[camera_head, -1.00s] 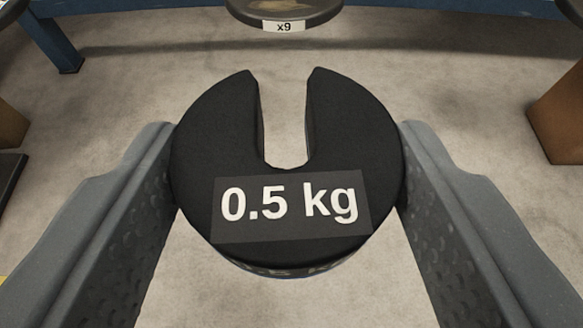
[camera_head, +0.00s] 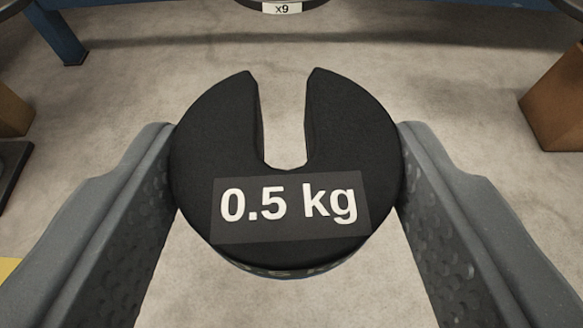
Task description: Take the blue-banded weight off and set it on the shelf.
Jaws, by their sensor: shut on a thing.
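A black slotted disc weight (camera_head: 215,150) labelled "0.5 kg" is held between the two grey fingers of my gripper (camera_head: 288,170), one finger against each side. Its slot opens away from me. Its side is mostly hidden below the top face; only a thin strip of the near edge shows, with a faint trace of blue. The weight is held level above the pale floor. No shelf can be made out in this view.
A dark round plate with an "x9" label (camera_head: 282,7) is at the top edge, beyond the slot. A blue frame leg (camera_head: 62,35) stands at upper left, a brown block (camera_head: 556,110) at right. A dark flat object (camera_head: 12,170) lies at left. Pale floor (camera_head: 400,80) between is clear.

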